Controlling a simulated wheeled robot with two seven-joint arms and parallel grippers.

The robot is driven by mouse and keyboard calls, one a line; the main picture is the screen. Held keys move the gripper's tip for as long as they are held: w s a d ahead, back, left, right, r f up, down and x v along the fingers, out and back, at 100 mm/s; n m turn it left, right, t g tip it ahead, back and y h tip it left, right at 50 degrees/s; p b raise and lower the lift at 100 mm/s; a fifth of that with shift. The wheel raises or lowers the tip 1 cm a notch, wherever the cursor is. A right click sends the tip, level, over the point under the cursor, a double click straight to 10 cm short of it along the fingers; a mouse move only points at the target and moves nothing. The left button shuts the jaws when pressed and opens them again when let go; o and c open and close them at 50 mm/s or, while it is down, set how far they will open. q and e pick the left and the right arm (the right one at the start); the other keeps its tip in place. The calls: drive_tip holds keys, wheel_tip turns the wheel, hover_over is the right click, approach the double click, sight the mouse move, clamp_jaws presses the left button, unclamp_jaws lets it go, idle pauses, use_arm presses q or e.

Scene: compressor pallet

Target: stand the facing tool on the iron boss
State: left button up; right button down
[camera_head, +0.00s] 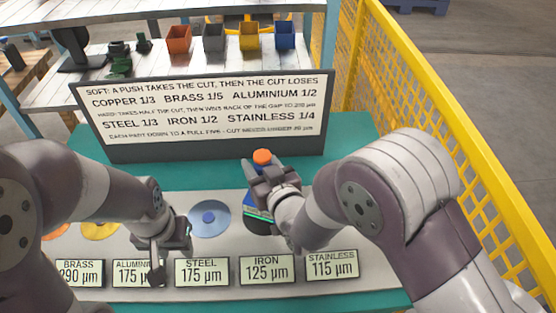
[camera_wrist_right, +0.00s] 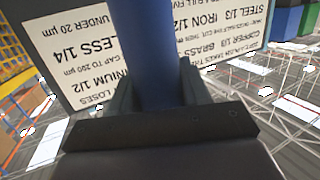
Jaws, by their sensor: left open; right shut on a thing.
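My right gripper (camera_head: 266,176) is shut on the facing tool. The tool's orange top (camera_head: 262,157) sticks up above the jaws, and its dark lower end with a green band (camera_head: 256,213) shows below them. In the right wrist view the tool's blue shaft (camera_wrist_right: 150,60) runs between the fingers. The tool is above or at the iron station, behind the IRON 125 µm label (camera_head: 266,270). The iron boss is hidden by the tool and my right arm, so I cannot tell whether they touch. My left gripper (camera_head: 165,258) is open and empty, low by the aluminium and steel labels.
The blue steel disc (camera_head: 209,219) lies between my grippers. The yellow brass disc (camera_head: 100,226) is partly behind my left arm. A rules sign (camera_head: 205,115) stands at the back. Coloured bins stand on a shelf behind it. A yellow mesh fence (camera_head: 420,100) is at right.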

sight(249, 207)
drive_tip(key=shift+w+a+f, duration=0.1)
drive_tip(key=shift+a+f, duration=0.05)
drive_tip(key=shift+f, duration=1.8)
drive_tip(key=shift+b, duration=0.3)
drive_tip(key=c, duration=0.9)
unclamp_jaws()
drive_tip(key=shift+f, duration=0.3)
drive_tip(key=shift+c, duration=0.2)
drive_tip(key=o, duration=0.4)
drive_tip(key=shift+r, duration=0.1)
